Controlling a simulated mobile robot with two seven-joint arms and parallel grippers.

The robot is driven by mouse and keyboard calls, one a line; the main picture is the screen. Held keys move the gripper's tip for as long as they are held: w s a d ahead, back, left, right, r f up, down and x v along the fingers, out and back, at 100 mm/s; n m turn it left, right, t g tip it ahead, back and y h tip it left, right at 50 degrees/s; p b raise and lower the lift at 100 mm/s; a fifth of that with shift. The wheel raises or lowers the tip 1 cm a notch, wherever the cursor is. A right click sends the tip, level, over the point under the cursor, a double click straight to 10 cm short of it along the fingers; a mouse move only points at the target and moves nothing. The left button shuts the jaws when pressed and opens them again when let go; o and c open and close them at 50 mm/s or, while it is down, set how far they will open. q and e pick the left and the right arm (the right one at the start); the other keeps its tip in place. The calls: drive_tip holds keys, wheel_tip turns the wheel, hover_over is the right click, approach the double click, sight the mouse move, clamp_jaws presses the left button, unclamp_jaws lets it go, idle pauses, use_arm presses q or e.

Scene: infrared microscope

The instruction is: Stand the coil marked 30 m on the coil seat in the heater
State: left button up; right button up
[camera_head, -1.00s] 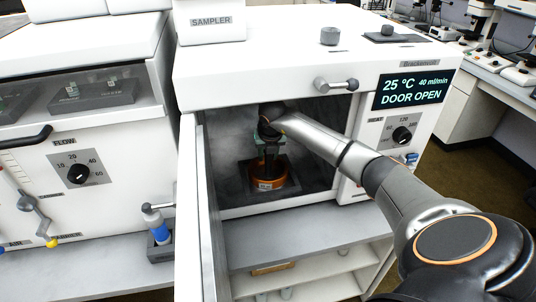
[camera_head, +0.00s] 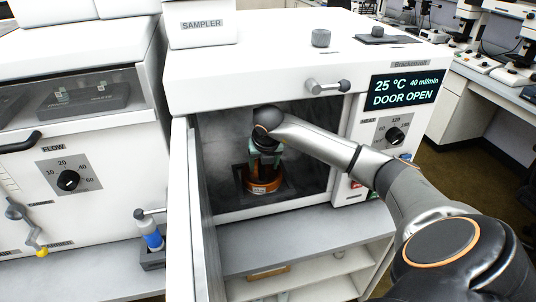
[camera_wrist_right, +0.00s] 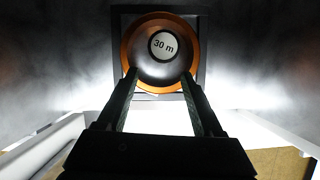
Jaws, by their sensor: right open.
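The coil marked 30 m (camera_head: 262,181) is an orange-brown ring with a dark domed top and a pale label, inside the open heater (camera_head: 205,85). It stands upright on the dark square coil seat (camera_head: 287,193). In the right wrist view the coil (camera_wrist_right: 163,46) shows its "30 m" label, with the dark seat (camera_wrist_right: 203,25) around it. My right gripper (camera_head: 265,160) is inside the heater, just above the coil. In the wrist view its open fingers (camera_wrist_right: 159,75) reach the coil's near edge, one on each side. Any contact cannot be told. My left gripper is out of view.
The open heater door (camera_head: 181,215) stands to the left of the opening. The display (camera_head: 404,91) reads 25 °C and DOOR OPEN. A blue-and-white bottle (camera_head: 150,235) stands in a holder outside the door. Cavity walls are close around my right wrist.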

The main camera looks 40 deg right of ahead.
drive_tip(key=s+a+b, duration=0.1)
drive_tip(key=s+a, duration=0.3)
drive_tip(key=s, duration=0.2)
drive_tip(key=shift+s+a, duration=0.3)
drive_tip(key=shift+s, duration=0.1)
